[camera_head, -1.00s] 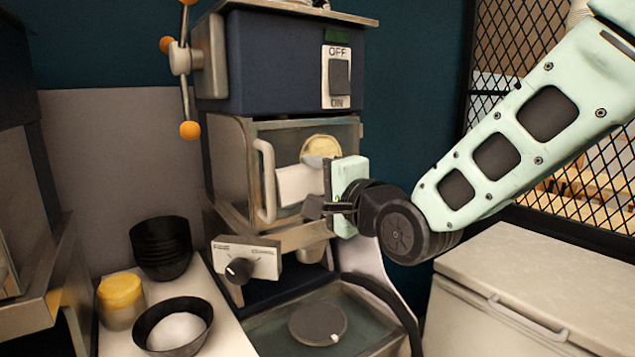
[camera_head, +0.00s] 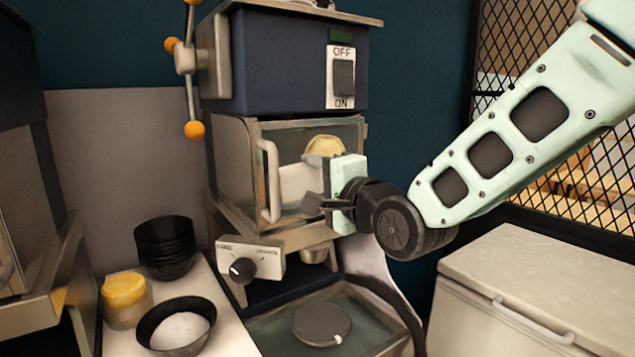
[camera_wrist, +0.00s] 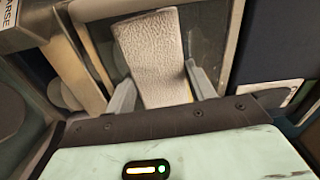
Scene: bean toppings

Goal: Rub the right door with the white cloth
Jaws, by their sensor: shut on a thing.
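The right door (camera_head: 350,136) is the glass-fronted door of the dark blue machine, with a pale vertical handle (camera_head: 270,182) at its left edge. It looks shut. The white cloth (camera_head: 300,184) is in front of the glass; it also shows as a textured pale strip in the wrist view (camera_wrist: 150,48). My gripper (camera_head: 318,203) is shut on the cloth, close to the door's lower right part. The cloth appears to lie against or very near the glass; contact cannot be told for sure. My gripper hides the door's lower right corner.
A control box with a knob (camera_head: 242,270) sticks out below the door. A white chest (camera_head: 535,290) stands at right.

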